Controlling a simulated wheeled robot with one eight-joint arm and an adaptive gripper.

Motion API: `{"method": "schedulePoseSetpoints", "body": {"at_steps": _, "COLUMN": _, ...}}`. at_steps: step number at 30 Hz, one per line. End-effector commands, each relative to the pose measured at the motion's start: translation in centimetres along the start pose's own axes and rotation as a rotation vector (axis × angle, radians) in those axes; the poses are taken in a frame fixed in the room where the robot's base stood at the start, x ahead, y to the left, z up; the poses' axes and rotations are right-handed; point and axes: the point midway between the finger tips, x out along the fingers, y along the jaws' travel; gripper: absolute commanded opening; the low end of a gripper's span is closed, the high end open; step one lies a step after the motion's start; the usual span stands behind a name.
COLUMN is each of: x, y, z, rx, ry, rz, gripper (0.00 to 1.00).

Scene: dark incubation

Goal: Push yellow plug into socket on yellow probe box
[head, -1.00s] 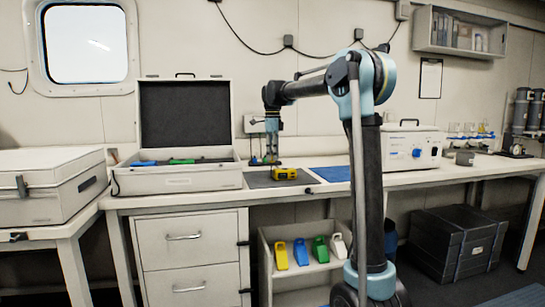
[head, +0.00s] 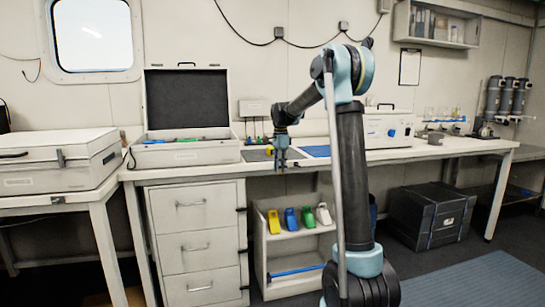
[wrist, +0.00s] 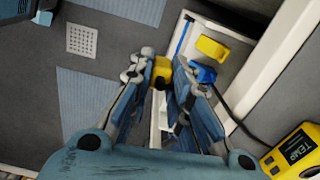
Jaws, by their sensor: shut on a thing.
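My gripper (wrist: 165,80) is shut on a yellow plug (wrist: 162,68), which shows between the fingertips in the wrist view. In the head view my gripper (head: 282,163) hangs near the bench's front edge. The yellow probe box (wrist: 291,154) lies on the bench at the lower right of the wrist view, cut off by the frame, with a dark screen reading TEMP. A black cable (wrist: 237,121) runs from the box side towards the fingers. The plug is apart from the box. The socket cannot be made out. In the head view my gripper partly hides the box.
A grey mat (head: 255,156) and a blue mat (head: 316,151) lie on the bench. An open case (head: 190,155) stands left and a white instrument (head: 385,131) right. Below, a shelf unit (head: 262,245) holds several coloured holders. Floor shows beneath my gripper.

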Motion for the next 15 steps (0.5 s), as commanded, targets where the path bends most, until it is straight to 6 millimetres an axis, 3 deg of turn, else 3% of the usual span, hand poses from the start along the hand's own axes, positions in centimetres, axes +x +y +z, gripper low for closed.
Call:
{"method": "schedulePoseSetpoints", "body": {"at_steps": 7, "x": 8.4, "y": 0.5, "z": -5.9, "rx": -0.255, "ry": 0.0, "rz": 0.0, "gripper": 0.0}}
{"method": "schedulePoseSetpoints", "body": {"at_steps": 15, "x": 17.6, "y": 3.3, "z": -11.9, "rx": -0.57, "ry": 0.0, "rz": 0.0, "gripper": 0.0}}
